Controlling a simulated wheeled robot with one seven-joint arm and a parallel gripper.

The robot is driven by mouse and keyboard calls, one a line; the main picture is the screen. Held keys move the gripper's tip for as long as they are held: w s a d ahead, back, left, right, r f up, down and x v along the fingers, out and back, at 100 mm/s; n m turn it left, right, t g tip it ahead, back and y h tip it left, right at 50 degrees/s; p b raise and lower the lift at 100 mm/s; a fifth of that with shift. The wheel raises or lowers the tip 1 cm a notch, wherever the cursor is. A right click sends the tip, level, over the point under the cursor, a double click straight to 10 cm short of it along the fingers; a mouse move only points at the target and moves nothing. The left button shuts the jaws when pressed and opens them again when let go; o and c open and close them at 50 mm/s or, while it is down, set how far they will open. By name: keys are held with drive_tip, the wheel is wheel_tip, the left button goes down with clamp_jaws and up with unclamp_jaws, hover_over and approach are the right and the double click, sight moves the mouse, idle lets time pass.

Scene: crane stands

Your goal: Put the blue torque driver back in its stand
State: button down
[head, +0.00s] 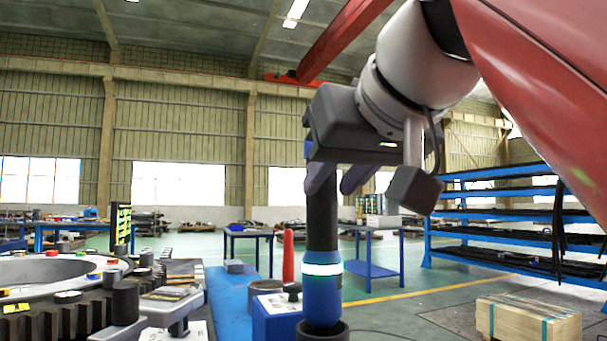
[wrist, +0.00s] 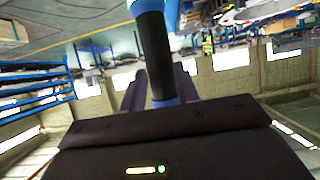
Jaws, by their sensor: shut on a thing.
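The blue torque driver (head: 322,295) stands upright in the head view, with a black shaft, a blue lower body and a glowing pale ring. My gripper (head: 338,180) is shut on its upper part, with the fingers on either side of the black shaft. The driver's lower end is at the mouth of a dark round cup, seemingly its stand (head: 341,334), at the bottom edge; how deep it sits I cannot tell. In the wrist view, the driver (wrist: 154,50) runs up out of the picture from between my gripper's fingers (wrist: 155,90). The stand is not visible there.
A blue box (head: 272,318) and a red cone-like object (head: 288,257) stand close left of the driver. A large toothed ring (head: 60,285) with small parts fills the left. A wooden crate (head: 528,322) and blue shelving (head: 490,225) are at right, with open floor between.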

sight(329, 224)
drive_tip(key=shift+f+b, duration=1.75)
drive_tip(key=shift+f, duration=0.25)
drive_tip(key=c, duration=1.2)
unclamp_jaws()
drive_tip(key=shift+o, duration=1.2)
drive_tip(key=shift+f, duration=0.15)
drive_tip(key=shift+s, duration=0.1)
drive_tip(key=shift+p+v, duration=1.1)
drive_tip(key=shift+v, duration=1.35)
